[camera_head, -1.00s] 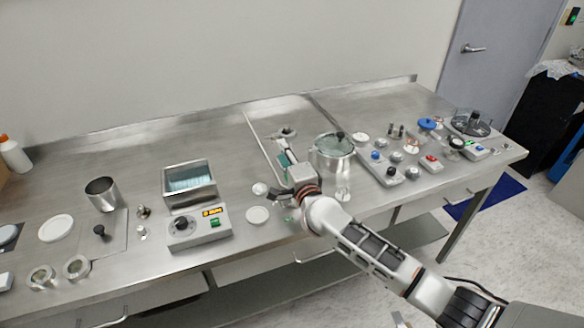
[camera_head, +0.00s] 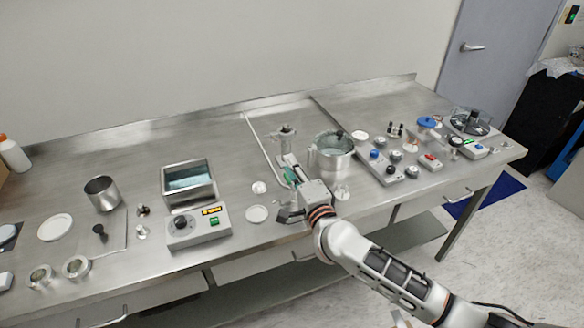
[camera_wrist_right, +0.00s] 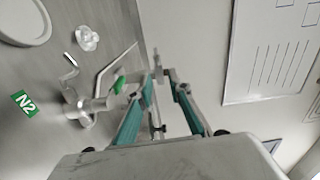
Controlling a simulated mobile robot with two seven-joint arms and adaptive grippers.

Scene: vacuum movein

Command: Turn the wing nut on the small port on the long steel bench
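My right gripper (camera_head: 286,163) points toward the back of the long steel bench (camera_head: 340,110). A small upright metal fitting (camera_head: 286,133), which looks like the small port, stands just beyond its fingertips. A wing nut cannot be made out at this size. In the right wrist view the teal-padded fingers of my right gripper (camera_wrist_right: 162,80) have a narrow gap between their tips. A thin grey metal piece (camera_wrist_right: 157,60) shows beyond that gap; whether it is touched is unclear. My left gripper is out of view.
A wide metal vessel (camera_head: 333,158) stands right of my right gripper. A valve fitting (camera_wrist_right: 90,106) with a green handle and an N2 label (camera_wrist_right: 24,103) shows left of the fingers. A water bath (camera_head: 188,187) stands to the left. Several knobs and controls fill the bench's right side.

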